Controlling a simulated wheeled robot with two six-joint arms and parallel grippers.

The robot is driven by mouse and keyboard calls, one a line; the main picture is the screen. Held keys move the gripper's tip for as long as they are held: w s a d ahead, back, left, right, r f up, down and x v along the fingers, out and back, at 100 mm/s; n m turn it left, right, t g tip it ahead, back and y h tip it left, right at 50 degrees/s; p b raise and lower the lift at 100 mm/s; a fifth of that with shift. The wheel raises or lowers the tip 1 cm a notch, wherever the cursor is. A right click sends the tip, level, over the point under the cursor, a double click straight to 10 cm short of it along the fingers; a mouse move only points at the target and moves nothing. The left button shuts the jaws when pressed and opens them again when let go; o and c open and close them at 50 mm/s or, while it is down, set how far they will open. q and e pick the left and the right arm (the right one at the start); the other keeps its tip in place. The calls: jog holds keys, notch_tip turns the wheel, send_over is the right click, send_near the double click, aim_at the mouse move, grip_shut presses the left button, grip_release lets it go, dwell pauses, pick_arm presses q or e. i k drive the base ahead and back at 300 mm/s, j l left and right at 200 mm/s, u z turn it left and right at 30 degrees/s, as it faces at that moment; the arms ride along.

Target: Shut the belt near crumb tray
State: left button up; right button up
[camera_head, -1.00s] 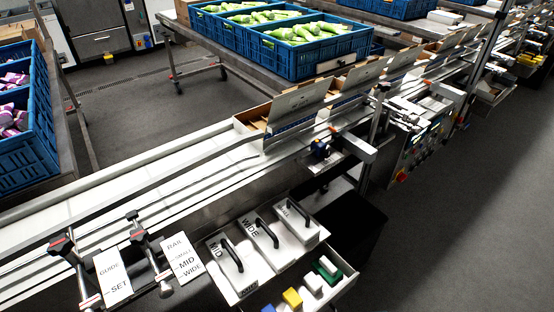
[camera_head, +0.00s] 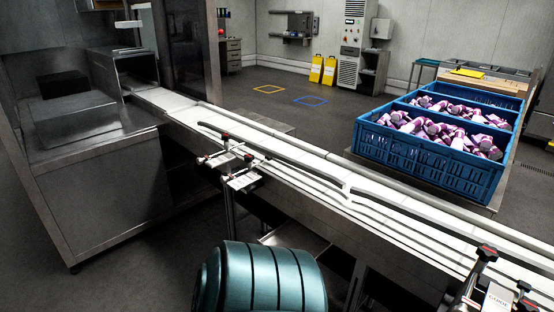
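The conveyor belt (camera_head: 390,195) runs diagonally from the upper left to the lower right. Below its near side, a grey metal tray-like panel (camera_head: 297,243) sticks out from under the frame. It may be the crumb tray. Its lower part is hidden behind a teal ribbed rounded object, so I cannot tell how far it is pulled out. Neither of my grippers is in view.
The teal ribbed object (camera_head: 262,278) fills the bottom centre. Guide clamps (camera_head: 232,165) stand on the belt's near edge. A steel machine (camera_head: 95,170) is at the left. A blue crate (camera_head: 440,155) of purple-wrapped items stands beyond the belt. The floor at lower left is clear.

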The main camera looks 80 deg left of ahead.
aim_at(292, 234)
jog(key=u, duration=1.75)
